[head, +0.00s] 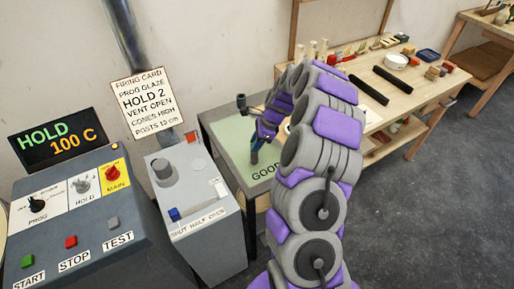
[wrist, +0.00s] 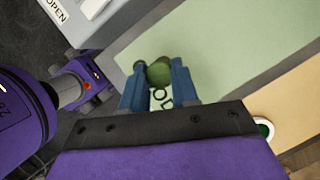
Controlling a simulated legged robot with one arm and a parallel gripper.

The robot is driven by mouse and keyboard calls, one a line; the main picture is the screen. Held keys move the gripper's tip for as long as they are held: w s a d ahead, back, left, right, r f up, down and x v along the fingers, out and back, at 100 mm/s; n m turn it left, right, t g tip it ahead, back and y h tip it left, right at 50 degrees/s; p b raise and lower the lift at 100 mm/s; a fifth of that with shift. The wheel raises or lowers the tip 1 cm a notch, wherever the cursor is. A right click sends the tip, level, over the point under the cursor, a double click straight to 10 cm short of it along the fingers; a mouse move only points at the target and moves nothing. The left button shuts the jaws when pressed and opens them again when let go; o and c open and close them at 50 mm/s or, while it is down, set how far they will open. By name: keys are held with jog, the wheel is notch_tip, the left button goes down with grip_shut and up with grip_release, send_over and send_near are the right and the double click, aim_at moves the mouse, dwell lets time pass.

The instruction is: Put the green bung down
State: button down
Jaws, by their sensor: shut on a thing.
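The green bung (wrist: 158,73) is between the blue fingertips of my gripper (wrist: 160,85) in the wrist view, and the gripper is shut on it. In the head view my gripper (head: 258,145) is low over the pale green mat (head: 232,140) marked GOOD, with a dark olive end (head: 254,158) showing below the fingers. The mat also fills the wrist view's background (wrist: 215,60). I cannot tell whether the bung touches the mat.
A grey box with a blue switch (head: 190,195) stands left of the mat, and the kiln control panel (head: 80,215) is farther left. A wooden workbench (head: 400,105) with blocks and dark bars is at the right. The mat has bare room around the gripper.

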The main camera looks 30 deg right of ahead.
jog(key=x, duration=0.2)
jog(key=shift+s+a+f+b, duration=0.15)
jog(key=shift+a+f+b, duration=0.15)
jog(key=shift+b, duration=0.1)
jog(key=c, duration=1.3)
grip_release()
jog(key=shift+d+r, duration=0.1)
jog(key=shift+d, duration=0.2)
jog(key=o, duration=0.5)
jog(key=shift+d, duration=0.5)
jog(key=shift+c, duration=0.2)
jog(key=shift+a, duration=0.55)
jog(key=shift+r, duration=0.2)
jog(key=p+v, duration=0.3)
jog(key=v, duration=0.8)
jog(key=s+a+r+n+g+h, duration=0.1)
jog(key=s+a+r+n, duration=0.55)
jog(key=a, duration=0.25)
jog(key=s+a+r+n+g, duration=0.1)
jog(key=s+a+r+n, duration=0.5)
jog(key=a, duration=0.4)
jog(key=s+a+f+n+g+h, duration=0.1)
jog(key=s+n, duration=0.9)
jog(key=s, duration=1.5)
jog(key=shift+s+a+f+g+h, duration=0.25)
jog(key=shift+a+h, duration=0.3)
jog(key=shift+h, duration=0.55)
